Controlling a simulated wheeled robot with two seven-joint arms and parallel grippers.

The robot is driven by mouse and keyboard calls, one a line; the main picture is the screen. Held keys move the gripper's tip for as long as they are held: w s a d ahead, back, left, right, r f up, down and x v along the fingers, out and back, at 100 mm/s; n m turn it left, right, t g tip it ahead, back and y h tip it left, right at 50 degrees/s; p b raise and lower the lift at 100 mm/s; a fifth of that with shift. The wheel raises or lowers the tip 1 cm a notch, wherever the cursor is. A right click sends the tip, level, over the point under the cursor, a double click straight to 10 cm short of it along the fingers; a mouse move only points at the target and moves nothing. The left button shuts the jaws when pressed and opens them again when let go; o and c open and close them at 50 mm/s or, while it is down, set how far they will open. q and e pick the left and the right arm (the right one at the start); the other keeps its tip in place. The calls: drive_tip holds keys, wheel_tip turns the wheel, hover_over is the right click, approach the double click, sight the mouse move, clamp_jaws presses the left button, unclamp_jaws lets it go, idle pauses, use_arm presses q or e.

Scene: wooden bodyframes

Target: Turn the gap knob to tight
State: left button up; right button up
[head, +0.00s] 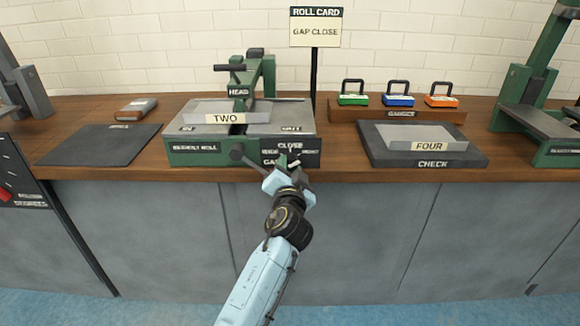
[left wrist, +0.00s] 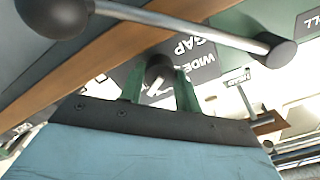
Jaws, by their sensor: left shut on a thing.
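The gap knob (left wrist: 160,68) is a small dark round knob with a pale pointer mark. It sits on a dark label plate (head: 312,147) on the front of the green roll machine (head: 195,150). The plate reads CLOSE at the top in the head view; WIDE and GAP show inverted in the left wrist view. My left gripper (head: 289,165) is at the plate, shut on the knob, with a green finger on each side of it in the left wrist view (left wrist: 159,90). In the head view the gripper mostly hides the knob. My right gripper is not in view.
A metal crank bar (left wrist: 190,25) with dark ends passes close to my left gripper. A block marked TWO (head: 222,118) lies on the machine. A sign (head: 316,32) reads ROLL CARD, GAP CLOSE. A block marked FOUR (head: 428,146) rests on the dark check plate (head: 385,150) at right.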

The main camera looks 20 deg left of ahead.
use_arm(q)
drive_tip(key=shift+f, duration=0.15)
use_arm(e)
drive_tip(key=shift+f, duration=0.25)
use_arm(q)
drive_tip(key=o, duration=1)
drive_tip(key=shift+s+d, duration=0.1)
drive_tip(key=shift+s, duration=0.2)
drive_tip(key=shift+p+v, duration=0.85)
drive_tip(key=shift+v, duration=5.55)
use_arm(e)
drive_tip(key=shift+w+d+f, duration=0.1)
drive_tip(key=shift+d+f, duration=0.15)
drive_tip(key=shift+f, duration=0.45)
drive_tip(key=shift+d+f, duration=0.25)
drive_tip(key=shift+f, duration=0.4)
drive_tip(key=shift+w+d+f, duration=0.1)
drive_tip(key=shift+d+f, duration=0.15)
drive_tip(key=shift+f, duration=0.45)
